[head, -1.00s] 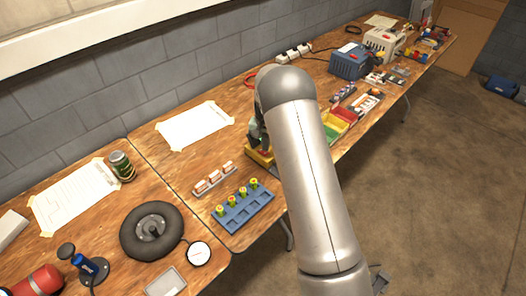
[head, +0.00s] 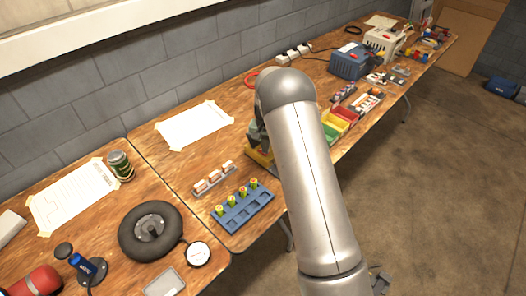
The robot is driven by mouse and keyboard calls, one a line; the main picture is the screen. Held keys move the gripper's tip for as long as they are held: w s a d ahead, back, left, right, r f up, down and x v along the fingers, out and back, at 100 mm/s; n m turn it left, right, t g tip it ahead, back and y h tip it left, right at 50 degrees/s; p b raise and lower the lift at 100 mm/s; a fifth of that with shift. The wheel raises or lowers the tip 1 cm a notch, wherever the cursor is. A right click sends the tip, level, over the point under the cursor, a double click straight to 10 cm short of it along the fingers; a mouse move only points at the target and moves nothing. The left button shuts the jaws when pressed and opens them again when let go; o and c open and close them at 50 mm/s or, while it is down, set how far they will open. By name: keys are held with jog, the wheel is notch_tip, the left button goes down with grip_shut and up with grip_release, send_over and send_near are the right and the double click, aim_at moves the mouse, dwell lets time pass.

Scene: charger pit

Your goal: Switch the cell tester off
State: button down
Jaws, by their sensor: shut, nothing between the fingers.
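A yellow device (head: 257,158), which looks like the cell tester, sits on the wooden bench in the head view, just left of my arm. My arm and gripper cover most of it, so its switch cannot be made out. My gripper (head: 258,144) is mostly hidden behind my own arm. Its dark body shows low over the yellow device, pointing down with the fingers shut and empty. Whether the fingertips touch the device cannot be told.
A blue tray (head: 245,213) with several yellow-green cells and a rack of pale cells (head: 214,180) stand in front. Red, yellow and green bins (head: 340,122) are right of the arm. A taped paper sheet (head: 195,126) lies behind left.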

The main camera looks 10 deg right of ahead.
jog(key=shift+r+p, duration=1.55)
jog(key=shift+r, duration=1.8)
jog(key=s+r+n, duration=0.2)
jog(key=s+r, duration=1.4)
jog(key=s, duration=0.3)
jog(key=s+n, duration=0.3)
jog(key=s, duration=1.7)
jog(key=shift+t, duration=0.4)
